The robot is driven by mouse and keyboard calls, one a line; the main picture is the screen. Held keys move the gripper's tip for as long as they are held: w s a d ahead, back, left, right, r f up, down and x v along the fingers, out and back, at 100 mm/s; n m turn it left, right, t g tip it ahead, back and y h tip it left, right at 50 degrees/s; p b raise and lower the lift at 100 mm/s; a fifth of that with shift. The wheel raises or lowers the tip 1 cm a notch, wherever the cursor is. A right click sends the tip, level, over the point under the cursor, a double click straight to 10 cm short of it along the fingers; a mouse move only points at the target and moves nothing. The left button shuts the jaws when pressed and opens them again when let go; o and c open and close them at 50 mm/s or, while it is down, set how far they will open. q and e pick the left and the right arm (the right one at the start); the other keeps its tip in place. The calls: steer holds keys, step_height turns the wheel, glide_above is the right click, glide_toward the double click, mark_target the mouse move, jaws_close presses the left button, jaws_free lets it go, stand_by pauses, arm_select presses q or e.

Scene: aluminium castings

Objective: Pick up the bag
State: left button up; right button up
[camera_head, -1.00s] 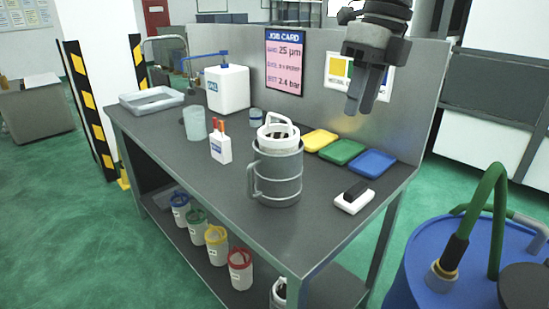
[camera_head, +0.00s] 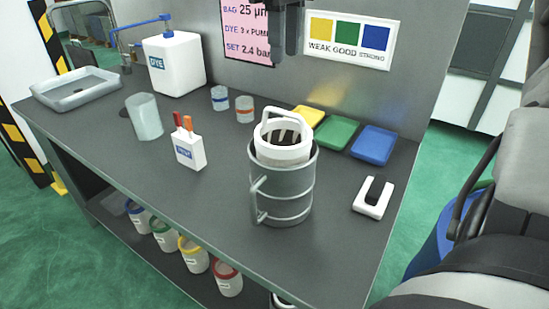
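Several white bag-like containers stand in a row on the bench's lower shelf, with blue (camera_head: 138,217), green (camera_head: 164,235), yellow (camera_head: 194,257) and red (camera_head: 228,281) rims. I cannot read their labels. A white ring-topped piece with a raised handle (camera_head: 283,153) sits inside a grey metal vessel (camera_head: 284,195) on the bench. I cannot tell which of these is the bag. My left gripper is not in view.
A white U-shaped holder (camera_head: 373,199) lies at right. A blue drum (camera_head: 432,240) stands beyond.

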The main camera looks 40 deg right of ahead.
glide_above(284, 113)
step_height(284, 113, down, 7)
steer(key=shift+w+d+r, duration=0.1)
steer(key=shift+r, duration=0.05)
steer(key=shift+f+p, duration=0.3)
steer(key=shift+f, duration=0.55)
step_height(284, 113, down, 4)
steer(key=shift+w+r+p, duration=0.1)
steer(key=shift+r+p, duration=0.05)
steer(key=shift+p, duration=0.2)
steer(key=shift+f, duration=0.3)
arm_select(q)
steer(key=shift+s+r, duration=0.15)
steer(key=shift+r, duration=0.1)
arm_select(e)
jaws_close()
